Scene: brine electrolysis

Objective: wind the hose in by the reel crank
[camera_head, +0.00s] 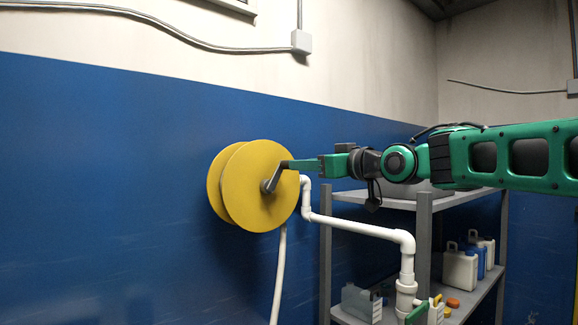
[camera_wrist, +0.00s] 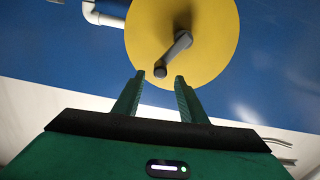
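The yellow hose reel (camera_head: 256,188) is mounted on the blue part of the wall, and its disc (camera_wrist: 208,62) fills the top middle of the wrist view. The grey crank (camera_head: 271,181) sticks out from the disc's centre; in the wrist view the crank (camera_wrist: 176,50) slants down-left to a dark knob. The white hose (camera_head: 280,270) hangs straight down from the reel. My gripper (camera_head: 287,164) is at the crank's outer end. In the wrist view its green fingers (camera_wrist: 160,82) are apart, with the knob just beyond and between their tips. Contact with the knob is not visible.
A white pipe (camera_head: 350,224) runs just right of the reel and bends down past a grey shelf (camera_head: 424,240). Jugs (camera_head: 460,270) and small items stand on the lower shelf. The wall left of the reel is clear.

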